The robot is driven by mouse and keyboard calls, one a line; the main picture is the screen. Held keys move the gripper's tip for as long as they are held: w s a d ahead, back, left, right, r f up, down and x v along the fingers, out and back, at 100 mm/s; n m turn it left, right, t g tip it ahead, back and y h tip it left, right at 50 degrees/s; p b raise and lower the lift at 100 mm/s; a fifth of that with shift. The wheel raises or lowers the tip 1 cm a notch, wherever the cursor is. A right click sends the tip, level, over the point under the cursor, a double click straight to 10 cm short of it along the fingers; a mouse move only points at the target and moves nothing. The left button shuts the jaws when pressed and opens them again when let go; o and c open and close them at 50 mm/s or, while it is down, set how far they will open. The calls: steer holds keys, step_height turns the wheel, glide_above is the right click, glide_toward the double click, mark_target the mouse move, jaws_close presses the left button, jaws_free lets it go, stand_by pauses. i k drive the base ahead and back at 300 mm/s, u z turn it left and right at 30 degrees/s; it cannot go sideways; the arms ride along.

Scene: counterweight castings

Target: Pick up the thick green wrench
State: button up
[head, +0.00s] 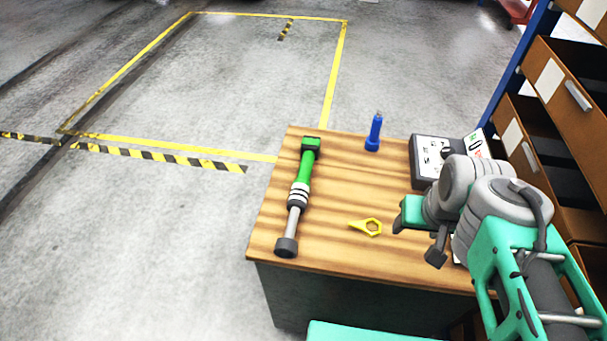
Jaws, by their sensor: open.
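The thick green wrench (305,180) lies on the left part of the wooden table (338,190), lengthwise from back to front. It has a green block at the far end, a green handle, grey and white rings, a metal shaft and a dark round end near the front edge. My gripper (417,238) is open over the right part of the table, to the right of the wrench and apart from it. Nothing shows between its fingers.
A small yellow ring-ended tool (370,227) lies between the wrench and my gripper. A blue object (374,132) stands upright at the back edge. A grey panel box (430,155) is at the back right. Brown drawers (550,90) rise at the right. Open floor lies left.

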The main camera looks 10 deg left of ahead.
mark_target(286, 248)
steer(key=k, duration=1)
steer(key=u, duration=1.65)
steer(key=i, duration=1.2)
steer(key=z, duration=0.5)
